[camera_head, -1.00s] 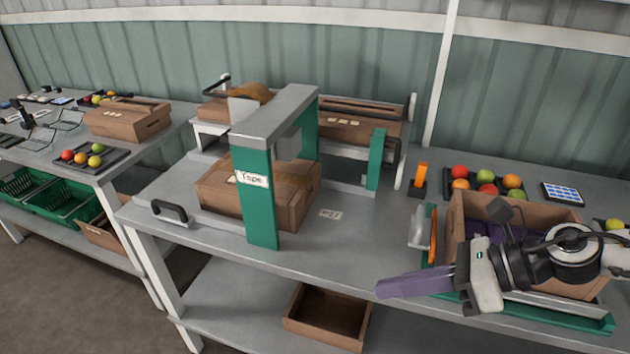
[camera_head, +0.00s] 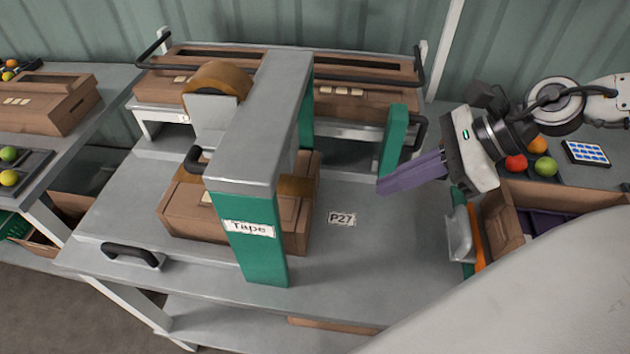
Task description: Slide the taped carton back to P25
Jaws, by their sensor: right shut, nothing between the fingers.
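A brown carton (camera_head: 183,212) sits on the grey bench, under the arch of the tape station (camera_head: 250,240), whose green front post reads "Tape". A darker tape strip (camera_head: 294,186) shows on the carton's top, partly hidden by the arch. A mark reading P27 (camera_head: 342,219) lies on the bench just right of the carton. No P25 mark can be read. My right gripper (camera_head: 380,187) has purple fingers, shut and empty. It points left, right of the carton and clear of it, near the rear green post (camera_head: 392,150). My left gripper is not in view.
A tape roll (camera_head: 217,82) sits beside the arch. Closed cartons (camera_head: 350,105) stand on a rack behind. A black handle (camera_head: 130,254) is at the bench's left front. The bench around P27 is clear.

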